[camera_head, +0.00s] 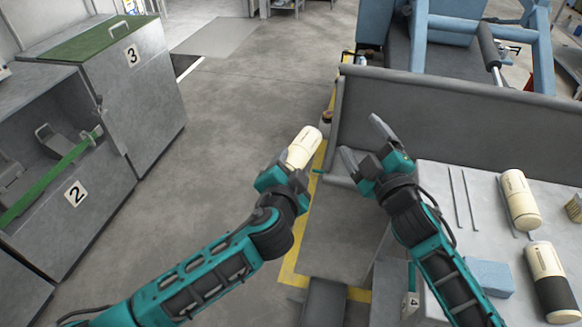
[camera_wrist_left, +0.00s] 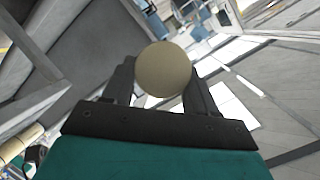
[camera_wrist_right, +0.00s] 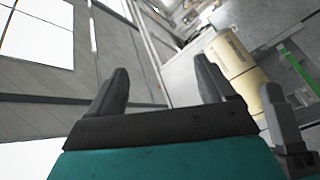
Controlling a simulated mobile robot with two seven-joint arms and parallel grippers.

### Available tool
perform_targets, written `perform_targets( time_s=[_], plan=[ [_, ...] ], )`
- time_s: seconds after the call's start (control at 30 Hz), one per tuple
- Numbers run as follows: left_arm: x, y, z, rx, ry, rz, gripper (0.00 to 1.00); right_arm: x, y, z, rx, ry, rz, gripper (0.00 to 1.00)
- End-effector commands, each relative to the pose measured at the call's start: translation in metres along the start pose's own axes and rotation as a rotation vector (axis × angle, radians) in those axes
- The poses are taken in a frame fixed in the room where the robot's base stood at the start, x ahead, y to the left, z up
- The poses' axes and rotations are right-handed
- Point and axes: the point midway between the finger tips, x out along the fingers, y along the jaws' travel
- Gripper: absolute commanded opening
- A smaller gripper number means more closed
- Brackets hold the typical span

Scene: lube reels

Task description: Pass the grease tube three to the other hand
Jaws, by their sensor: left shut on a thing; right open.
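My left gripper (camera_head: 287,172) is shut on a cream grease tube (camera_head: 303,147) with a brown end, held up in the air at the middle of the head view. In the left wrist view the tube's round end (camera_wrist_left: 163,69) sits between the two fingers. My right gripper (camera_head: 360,145) is open and empty, a short way to the right of the tube and apart from it. In the right wrist view the held tube (camera_wrist_right: 236,62) shows beyond the open fingers (camera_wrist_right: 165,88), to the right. Any number on the tube is too small to read.
Another cream tube (camera_head: 519,200) and a black-and-cream tube (camera_head: 551,280) lie on the grey table (camera_head: 455,172) at right, with a blue block (camera_head: 489,277) and thin rods. Grey cabinets (camera_head: 150,95) marked 2 and 3 stand at left. Open floor (camera_head: 235,90) lies between.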

Motion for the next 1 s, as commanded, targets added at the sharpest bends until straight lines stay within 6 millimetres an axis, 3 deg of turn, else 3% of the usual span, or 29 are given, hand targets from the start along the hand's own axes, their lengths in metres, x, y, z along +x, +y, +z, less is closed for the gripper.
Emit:
perform_targets(
  time_s=[0.03,0.1,0.2,0.4,0.5,0.7,1.0],
  plan=[
    [0.0,0.0,0.0,0.0,0.001,-0.001,0.25,-0.015,-0.003,0.023,0.074,-0.076,-0.016,0.82],
    [0.0,0.0,0.0,0.0,0.001,-0.001,0.25,-0.04,-0.04,0.031,0.2,-0.129,-0.079,0.82],
    [0.0,0.0,0.0,0.0,0.001,-0.001,0.25,-0.076,-0.078,0.046,0.364,-0.222,-0.145,0.82],
    [0.0,0.0,0.0,0.0,0.001,-0.001,0.25,-0.153,-0.142,0.064,0.667,-0.416,-0.248,0.82],
    [0.0,0.0,0.0,0.0,0.001,-0.001,0.25,-0.186,-0.164,0.067,0.781,-0.498,-0.28,0.82],
    [0.0,0.0,0.0,0.0,0.001,-0.001,0.25,-0.224,-0.183,0.072,0.903,-0.601,-0.308,0.82],
    [0.0,0.0,0.0,0.0,0.001,-0.001,0.25,-0.23,-0.183,0.078,0.918,-0.629,-0.308,0.82]
  ],
)
